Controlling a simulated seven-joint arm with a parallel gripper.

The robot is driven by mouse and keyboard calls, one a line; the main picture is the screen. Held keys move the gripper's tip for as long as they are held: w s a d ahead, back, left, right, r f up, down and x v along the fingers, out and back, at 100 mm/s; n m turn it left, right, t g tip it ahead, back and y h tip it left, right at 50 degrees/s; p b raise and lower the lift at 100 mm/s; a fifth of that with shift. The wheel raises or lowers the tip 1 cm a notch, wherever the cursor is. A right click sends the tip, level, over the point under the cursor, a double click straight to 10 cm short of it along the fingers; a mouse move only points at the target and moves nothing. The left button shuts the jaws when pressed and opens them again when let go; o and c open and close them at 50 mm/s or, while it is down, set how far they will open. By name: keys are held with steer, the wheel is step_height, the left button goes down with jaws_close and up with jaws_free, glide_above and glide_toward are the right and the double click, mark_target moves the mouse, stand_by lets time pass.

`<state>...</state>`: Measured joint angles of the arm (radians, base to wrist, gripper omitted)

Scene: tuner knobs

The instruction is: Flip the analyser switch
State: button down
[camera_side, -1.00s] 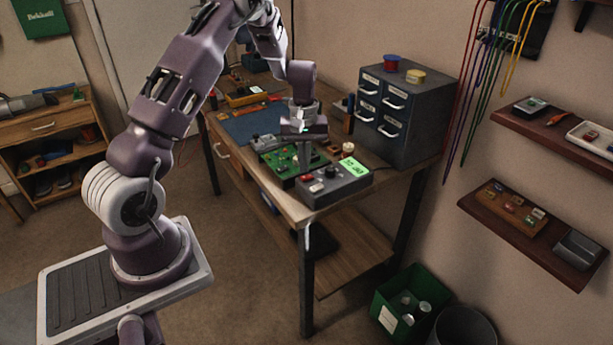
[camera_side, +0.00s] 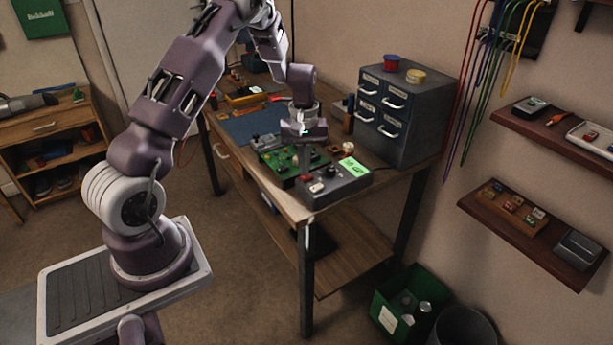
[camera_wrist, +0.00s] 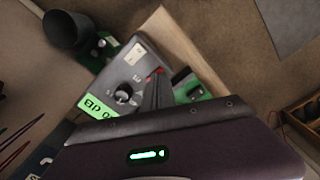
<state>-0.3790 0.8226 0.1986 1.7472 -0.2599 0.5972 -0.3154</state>
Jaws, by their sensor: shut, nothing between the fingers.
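The analyser is a dark grey box (camera_side: 336,190) at the front right of the workbench, with a lit green display (camera_side: 353,166). In the wrist view its face (camera_wrist: 128,72) shows a round knob (camera_wrist: 124,94), the green display (camera_wrist: 97,107) and a small red switch (camera_wrist: 156,71). My gripper (camera_side: 304,174) points down over the box's left side, shut and empty. In the wrist view its fingertips (camera_wrist: 155,82) are right beside the red switch and partly cover it. I cannot tell whether they touch it.
A green circuit board (camera_side: 282,160) lies directly left of the analyser. A grey drawer cabinet (camera_side: 405,115) stands behind it. A blue mat (camera_side: 247,125) lies farther back on the workbench (camera_side: 290,205), whose front edge is close to the analyser.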

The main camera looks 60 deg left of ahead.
steer(key=shift+f, duration=0.75)
steer(key=shift+r, duration=3.55)
